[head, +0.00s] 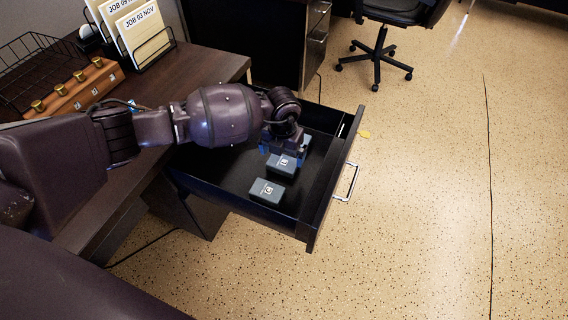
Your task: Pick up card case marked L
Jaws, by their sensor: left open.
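My left arm reaches in from the left over an open black drawer (228,187). My left gripper (282,150) is open, pointing down into the drawer, at the far end of a grey card case (281,168) with a small white label. A second grey card case (267,193) with a white label lies nearer, apart from the gripper. Both labels are too small to read surely, so I cannot tell which case is marked L. The gripper hides what lies directly beneath it. My right gripper is not in view.
The drawer front with its silver handle (348,183) stands out over the speckled floor (420,220). On the dark desk (205,66) are a file rack (152,48), a wire tray (30,62) and a brown block with brass knobs (78,88). An office chair (382,45) stands behind.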

